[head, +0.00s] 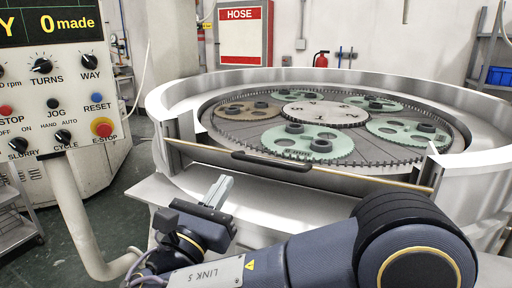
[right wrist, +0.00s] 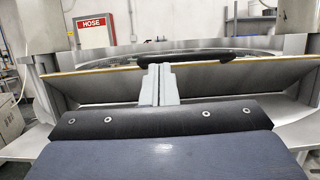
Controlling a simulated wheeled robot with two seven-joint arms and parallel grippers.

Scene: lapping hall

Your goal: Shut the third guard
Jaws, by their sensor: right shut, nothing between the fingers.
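The guard (head: 335,180) is a long flat panel with a tan edge, across the front gap in the round machine's steel rim. Its upper edge appears to lean outward from the gap. A black bar handle (head: 270,162) sits at the middle of that edge. The right wrist view shows the guard's front face (right wrist: 225,85) and the handle (right wrist: 185,60) above it. My right gripper (head: 224,184) is shut and empty, in front of the guard and left of the handle. Its fingers (right wrist: 160,72) overlap the panel there; I cannot tell whether they touch. My left gripper is out of view.
The steel rim (head: 200,90) surrounds a lapping plate with green and brown geared carriers (head: 315,145). A control panel (head: 60,100) on a bent grey post (head: 85,225) stands at left. A red hose cabinet (head: 245,35) is at the back. Green floor shows at lower left.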

